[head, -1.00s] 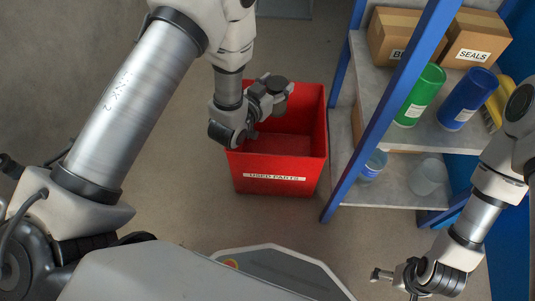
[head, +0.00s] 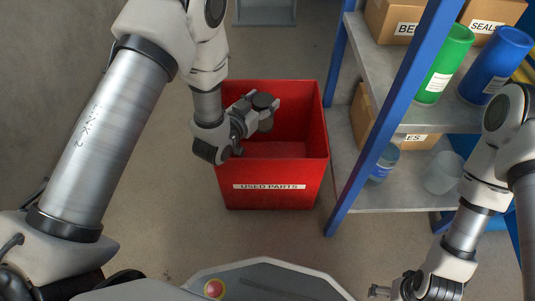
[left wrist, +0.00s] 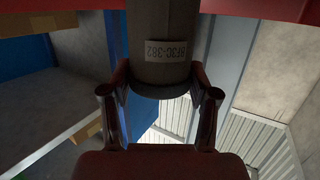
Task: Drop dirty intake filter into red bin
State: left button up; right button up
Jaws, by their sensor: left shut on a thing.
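The dirty intake filter is a dark grey-brown cylinder (head: 264,101) in the head view. In the left wrist view the filter (left wrist: 160,42) fills the top middle, with an upside-down label on its side. My left gripper (head: 258,118) is shut on the filter, its fingers on either side of it. The red bin (head: 268,198), labelled "USED PARTS", stands on the floor. In the head view, the filter and gripper overlap the bin's opening; their exact height above it is unclear. My right gripper (head: 383,291) is at the lower right, away from the bin, its finger gap unclear.
A blue-framed shelf (head: 392,128) stands right of the bin. The floor left of the bin is clear. A red button (head: 214,289) on a grey surface shows at the bottom.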

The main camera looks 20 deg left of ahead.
pick_arm(q)
jog(key=o, duration=1.3)
jog(key=shift+r, duration=0.1)
notch_tip(320, 180, up, 10)
